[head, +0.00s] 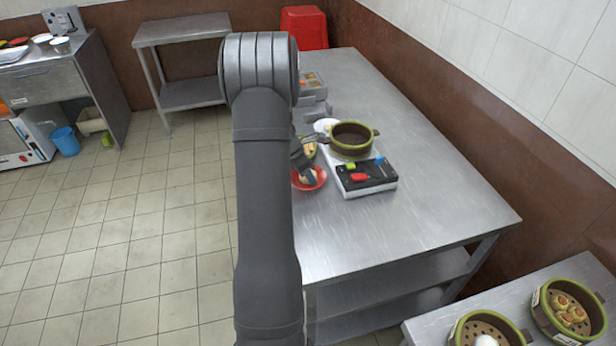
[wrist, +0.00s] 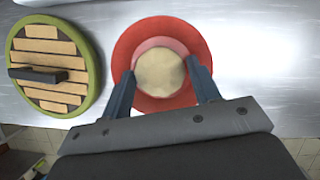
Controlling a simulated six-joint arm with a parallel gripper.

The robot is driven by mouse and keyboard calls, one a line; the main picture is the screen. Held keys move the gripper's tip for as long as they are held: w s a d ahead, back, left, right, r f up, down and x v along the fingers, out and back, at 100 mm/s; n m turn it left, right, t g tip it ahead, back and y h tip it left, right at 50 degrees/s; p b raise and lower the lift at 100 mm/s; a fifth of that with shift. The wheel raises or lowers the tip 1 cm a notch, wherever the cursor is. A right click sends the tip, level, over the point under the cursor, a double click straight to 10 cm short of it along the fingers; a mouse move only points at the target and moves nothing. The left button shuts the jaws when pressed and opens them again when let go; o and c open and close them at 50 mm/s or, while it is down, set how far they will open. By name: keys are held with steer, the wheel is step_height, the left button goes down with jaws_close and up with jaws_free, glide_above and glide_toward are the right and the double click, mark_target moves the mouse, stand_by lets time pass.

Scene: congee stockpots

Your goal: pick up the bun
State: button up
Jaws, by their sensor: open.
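The pale, round bun (wrist: 160,73) sits in a red bowl (wrist: 137,37) in the wrist view. My gripper (wrist: 161,70) is open, with one dark finger on each side of the bun, over the bowl. I cannot tell whether the fingers touch the bun or how far they reach below its top. In the head view the red bowl (head: 319,182) stands near the left edge of the steel table (head: 430,200). My arm hides part of that area, and the bun shows there only as a small pale patch.
A green-rimmed slatted lid (wrist: 58,45) with a dark handle lies left of the bowl. A steamer pot (head: 351,150) and a black tray (head: 372,172) with coloured pieces stand close by. Two steamer baskets (head: 570,310) are at the lower right. The near table top is clear.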

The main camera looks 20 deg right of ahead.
steer(key=shift+f, duration=0.15)
steer(key=c, duration=0.6)
